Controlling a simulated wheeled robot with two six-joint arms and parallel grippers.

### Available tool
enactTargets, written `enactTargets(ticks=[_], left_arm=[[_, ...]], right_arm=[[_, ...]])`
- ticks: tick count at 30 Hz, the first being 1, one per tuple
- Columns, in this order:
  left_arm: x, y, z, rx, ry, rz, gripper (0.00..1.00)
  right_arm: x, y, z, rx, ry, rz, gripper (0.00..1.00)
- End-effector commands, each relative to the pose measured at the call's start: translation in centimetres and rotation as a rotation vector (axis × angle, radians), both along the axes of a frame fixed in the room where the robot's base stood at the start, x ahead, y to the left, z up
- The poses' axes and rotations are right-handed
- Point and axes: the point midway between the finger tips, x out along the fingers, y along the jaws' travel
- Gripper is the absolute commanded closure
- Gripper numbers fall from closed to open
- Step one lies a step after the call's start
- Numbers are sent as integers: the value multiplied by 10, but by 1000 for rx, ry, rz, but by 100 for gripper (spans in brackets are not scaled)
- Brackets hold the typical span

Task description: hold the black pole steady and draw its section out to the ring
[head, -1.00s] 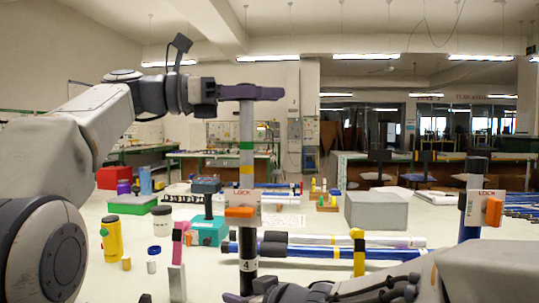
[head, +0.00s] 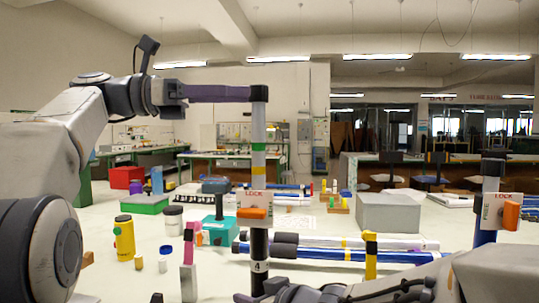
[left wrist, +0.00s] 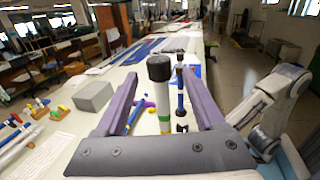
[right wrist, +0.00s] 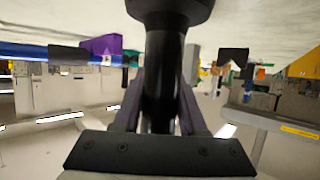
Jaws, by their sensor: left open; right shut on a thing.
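The black pole (head: 259,245) stands upright, marked 4, with a LOCK plate and an orange lever (head: 253,213) at its collar. Its pale grey section (head: 258,128) rises out of the top, with green and yellow bands (head: 259,155) above the lock and a black cap (left wrist: 160,68) on its end. My left gripper (head: 252,94) is open at the cap's height. In the left wrist view its purple fingers stand on either side of the section, apart from it. My right gripper (right wrist: 162,105) is shut on the black lower tube, low on the pole.
A second upright pole, blue with an orange lever (head: 511,216), stands at the right. Poles lie across the table behind (head: 330,254). A yellow bottle (head: 124,238), a teal box (head: 220,231) and a grey box (head: 388,212) stand around.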

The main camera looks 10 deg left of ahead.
Motion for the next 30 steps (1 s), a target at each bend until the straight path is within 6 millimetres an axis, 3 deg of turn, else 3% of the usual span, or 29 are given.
enactTargets(ticks=[3,7,21,22,24,25,30], left_arm=[[-5,23,-1,0,1,4,29],[-9,37,0,-1,0,2,29],[-12,44,0,0,0,-1,29],[-12,44,0,0,0,-1,29],[-12,44,0,0,0,-1,29],[-12,44,0,0,0,-1,29],[-12,43,0,0,0,-1,29]], right_arm=[[0,0,0,-1,1,0,100],[0,0,0,-1,1,0,100],[0,0,0,-1,1,0,100],[0,0,1,2,-1,1,55],[0,0,1,1,-1,0,28],[0,0,1,1,-1,0,24],[0,0,1,1,-1,0,24]])
